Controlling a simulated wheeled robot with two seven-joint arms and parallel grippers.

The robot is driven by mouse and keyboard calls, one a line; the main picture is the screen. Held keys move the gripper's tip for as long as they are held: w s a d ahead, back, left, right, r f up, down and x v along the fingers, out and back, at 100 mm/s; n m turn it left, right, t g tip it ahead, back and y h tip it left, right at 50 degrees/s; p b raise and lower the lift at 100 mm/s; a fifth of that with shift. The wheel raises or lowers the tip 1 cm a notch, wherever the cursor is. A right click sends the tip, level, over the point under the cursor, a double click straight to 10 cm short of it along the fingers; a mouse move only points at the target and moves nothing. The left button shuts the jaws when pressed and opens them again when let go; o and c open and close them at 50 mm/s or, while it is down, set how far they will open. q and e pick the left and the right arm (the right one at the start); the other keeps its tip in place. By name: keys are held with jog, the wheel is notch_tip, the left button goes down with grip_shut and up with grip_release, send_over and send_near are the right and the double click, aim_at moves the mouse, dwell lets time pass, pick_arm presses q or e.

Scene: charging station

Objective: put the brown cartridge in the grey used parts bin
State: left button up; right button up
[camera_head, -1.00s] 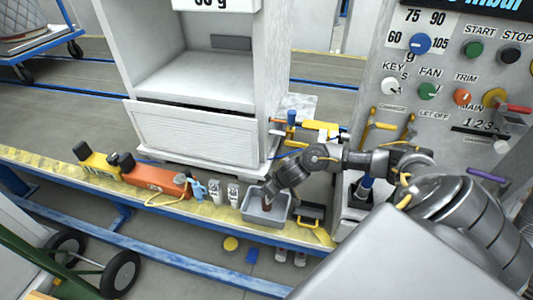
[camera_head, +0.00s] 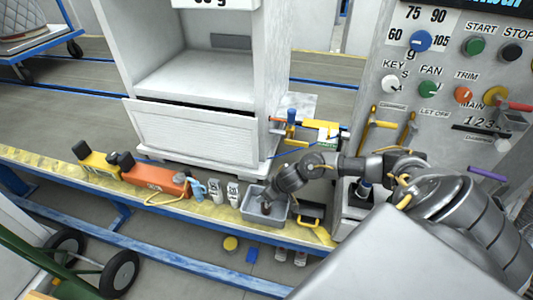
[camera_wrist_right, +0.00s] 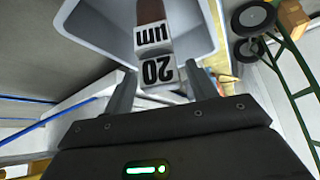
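The brown cartridge (camera_wrist_right: 152,12) shows in the right wrist view, with a white end marked "20 µm". It is inside the grey bin (camera_wrist_right: 92,28), between my right gripper's fingers (camera_wrist_right: 162,82). The fingers stand apart with a narrow gap on each side of the cartridge, so the gripper looks open. In the head view the grey bin (camera_head: 263,221) sits on the yellow-edged ledge, and my right gripper (camera_head: 267,203) reaches down into it, hiding most of the cartridge. My left gripper is not in view.
Two small white-labelled parts (camera_head: 224,192) stand left of the bin, beside a blue spray bottle (camera_head: 198,189) and an orange unit (camera_head: 156,179). A black-and-yellow item (camera_head: 311,214) lies right of the bin. The white cabinet (camera_head: 197,133) stands behind; the control panel (camera_head: 455,110) is at right.

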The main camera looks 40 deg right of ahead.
jog(key=shift+s+d+r, duration=0.1)
jog(key=shift+s+r, duration=0.1)
jog(key=shift+r, duration=0.3)
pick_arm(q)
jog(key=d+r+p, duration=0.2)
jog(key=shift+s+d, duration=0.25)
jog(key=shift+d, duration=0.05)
pick_arm(e)
jog(key=v, duration=1.1)
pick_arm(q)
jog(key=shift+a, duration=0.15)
pick_arm(e)
jog(key=shift+s, duration=0.1)
